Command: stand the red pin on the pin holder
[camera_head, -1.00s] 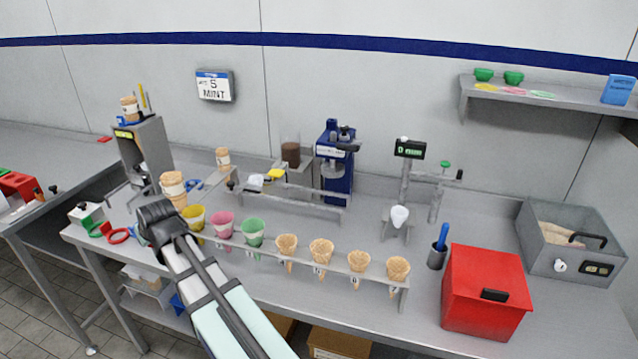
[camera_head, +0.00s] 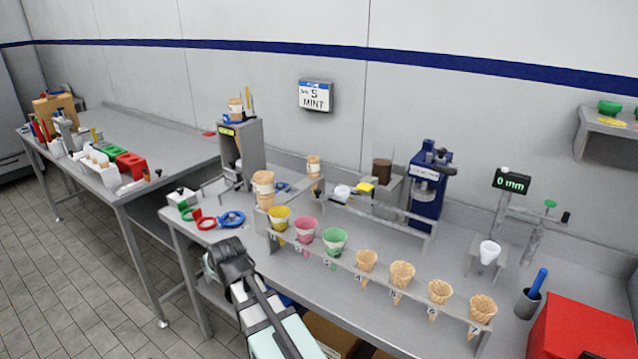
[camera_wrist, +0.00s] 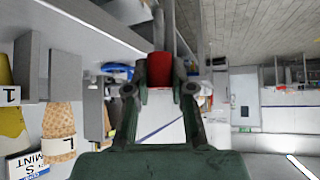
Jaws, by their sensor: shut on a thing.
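My gripper (camera_head: 228,256) is in front of the left end of the near counter in the head view. In the wrist view my gripper (camera_wrist: 160,88) is shut on a red piece, the red pin (camera_wrist: 159,66), of which only a short part shows between the fingers. The pin is not discernible in the head view. I cannot pick out the pin holder for certain; a white stand (camera_head: 98,163) with small upright things, too small to identify, stands on the far left table.
Red and blue rings (camera_head: 232,219) lie on the near counter's left end. A cone rack (camera_head: 345,262) runs along its front. Green and red blocks (camera_head: 132,164) sit on the left table (camera_head: 180,150). Open tiled floor (camera_head: 95,270) lies in front of the tables.

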